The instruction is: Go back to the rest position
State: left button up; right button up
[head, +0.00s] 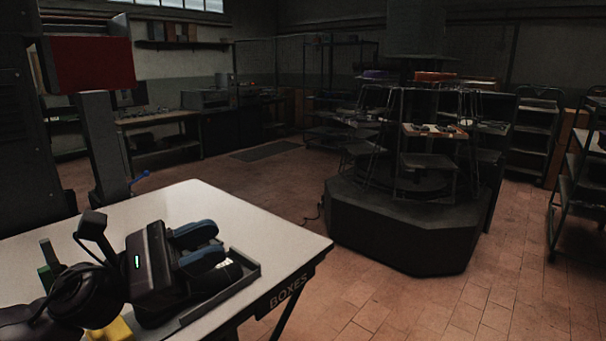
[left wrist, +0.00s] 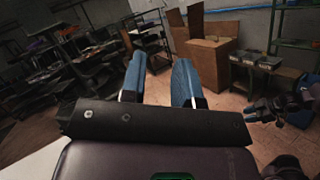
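My left gripper (head: 219,241) is over the white table in the head view, its blue fingers pointing right. In the left wrist view its two fingers (left wrist: 159,72) stand apart with nothing between them, so it is open and empty. My right gripper (left wrist: 298,108) seems to show at the right edge of the left wrist view, dark with blue parts. It is too small and dark there to tell whether it is open. It does not show in the head view.
The white table (head: 280,238) has a front edge marked BOXES. A dark grey tray (head: 250,272) on it is partly hidden by my left gripper. A dark carousel (head: 400,235) with racks stands beyond. A machine with a red panel (head: 92,64) stands left.

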pick_arm(q)
jog(key=a+f+m+t+y, duration=0.6)
jog(key=f+m+y, duration=0.4)
jog(key=m, duration=0.6)
jog(key=a+f+m+t+y, duration=0.5)
jog(key=a+f+m+y, duration=0.3)
jog(key=m+y, duration=0.5)
jog(key=s+a+f+n+g+h, duration=0.1)
jog(key=s+f+n+g, duration=1.25)
jog(key=s+f, duration=0.6)
jog(key=w+f+t+b, duration=0.2)
jog(key=f+t+b, duration=0.1)
jog(key=f, duration=0.4)
jog(key=w+f+m+t+h+b, duration=0.1)
jog(key=w+f+t+b, duration=0.2)
jog(key=f, duration=0.5)
jog(key=shift+w+d+f+t+b, duration=0.15)
jog(key=shift+d+f+t+b, duration=0.1)
jog(key=shift+t+b, duration=0.3)
pick_arm(e)
notch_tip(320, 180, down, 6)
jog(key=shift+w+a+f, duration=0.2)
